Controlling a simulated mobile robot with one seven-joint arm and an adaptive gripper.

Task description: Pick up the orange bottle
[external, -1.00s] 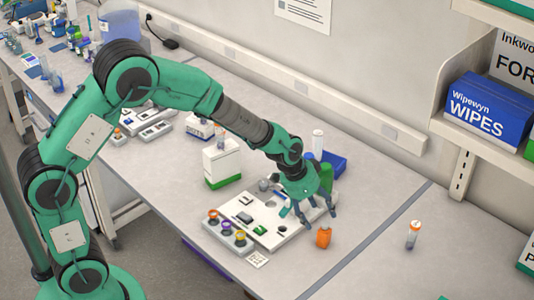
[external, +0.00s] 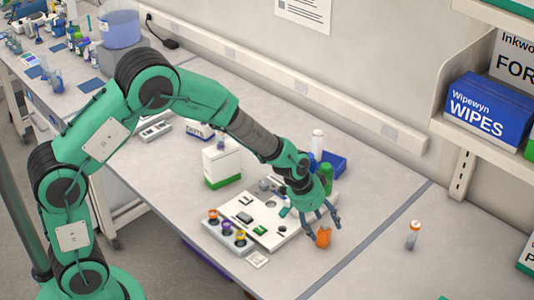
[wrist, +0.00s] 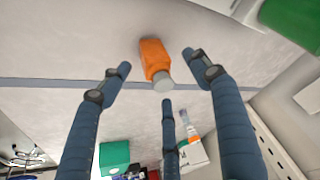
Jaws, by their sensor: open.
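The orange bottle (external: 323,238) stands on the bench near its front edge, right of a white tray. In the wrist view the bottle (wrist: 155,58) shows an orange body and a pale grey cap, between and beyond the spread fingers. My gripper (external: 320,220) is open and empty, right at the bottle in the external view, with its fingers partly in front of it. In the wrist view my gripper (wrist: 158,78) has its blue fingers on both sides of the bottle, with visible gaps. I cannot tell whether any finger touches it.
A white tray (external: 272,238) with small items and coloured-ring jars lies to the left. A green bottle (external: 326,172) and a blue box (external: 336,162) stand behind my gripper. A vial with an orange cap (external: 413,235) stands to the right, with clear bench between.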

